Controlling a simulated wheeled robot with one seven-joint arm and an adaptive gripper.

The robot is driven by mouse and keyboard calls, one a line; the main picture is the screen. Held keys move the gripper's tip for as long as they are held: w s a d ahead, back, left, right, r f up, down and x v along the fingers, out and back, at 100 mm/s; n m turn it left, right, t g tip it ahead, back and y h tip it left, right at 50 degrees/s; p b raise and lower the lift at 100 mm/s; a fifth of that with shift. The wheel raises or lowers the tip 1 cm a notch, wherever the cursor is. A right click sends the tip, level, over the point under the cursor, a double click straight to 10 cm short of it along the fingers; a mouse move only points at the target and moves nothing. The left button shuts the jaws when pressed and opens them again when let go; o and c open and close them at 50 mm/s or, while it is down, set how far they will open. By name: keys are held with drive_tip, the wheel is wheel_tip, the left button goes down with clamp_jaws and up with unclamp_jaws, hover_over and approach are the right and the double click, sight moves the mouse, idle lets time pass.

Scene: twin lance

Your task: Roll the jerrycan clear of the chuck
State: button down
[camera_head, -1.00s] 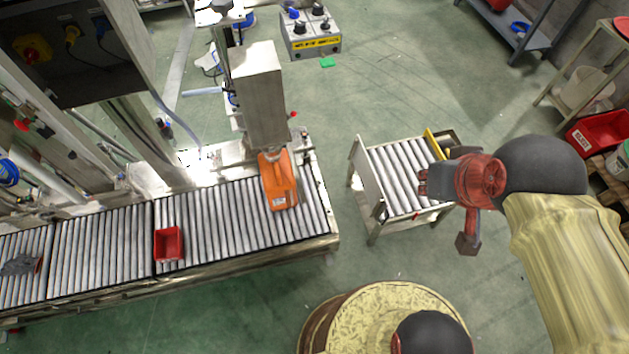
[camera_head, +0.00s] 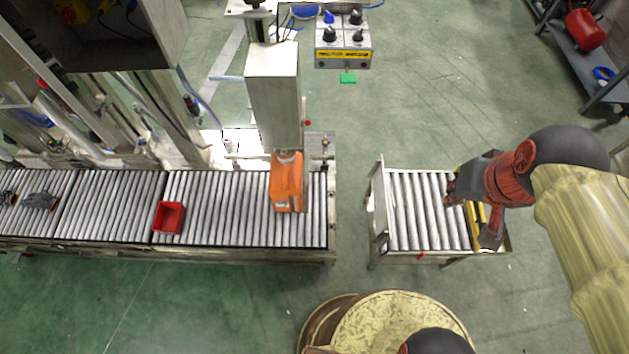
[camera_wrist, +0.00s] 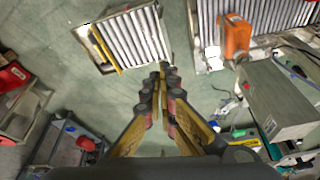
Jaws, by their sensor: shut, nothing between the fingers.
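The orange jerrycan (camera_head: 286,185) is on the roller conveyor (camera_head: 230,225) near its right end. It also shows in the wrist view (camera_wrist: 236,40). A tall grey metal head (camera_head: 274,90) stands over the jerrycan's upper end, and in the wrist view it is the grey box (camera_wrist: 275,100). The chuck is not clearly visible; I cannot tell whether it touches the jerrycan. My gripper (camera_head: 450,190) is well to the right of the jerrycan, in front of the small roller table in the picture. In the wrist view my fingers (camera_wrist: 163,70) are shut and empty.
The small roller table (camera_head: 420,215) stands right of the conveyor, with a floor gap between. A red bin (camera_head: 169,217) is on the conveyor left of the jerrycan. A control box (camera_head: 343,42) is behind. A round yellowish platform (camera_head: 390,315) is at the bottom.

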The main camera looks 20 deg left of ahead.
drive_tip(key=w+a+f+m+g+y+b, duration=0.25)
drive_tip(key=w+a+f+m, duration=0.5)
drive_tip(key=f, duration=1.35)
drive_tip(key=w+a+f+m+g+y+b, duration=0.25)
drive_tip(key=w+a+f, duration=0.65)
drive_tip(key=w+f, duration=0.8)
drive_tip(key=w+a+f+m+g+y+b, duration=0.15)
drive_tip(key=w+a+f+m+y, duration=0.5)
drive_tip(key=f, duration=1.75)
drive_tip(key=s+a+f+n+h+b, duration=0.1)
drive_tip(key=a+f+h+b, duration=0.2)
drive_tip(key=a+f, duration=0.4)
drive_tip(key=shift+a+b, duration=0.9)
drive_tip(key=shift+a, duration=2.2)
drive_tip(key=shift+t, duration=0.25)
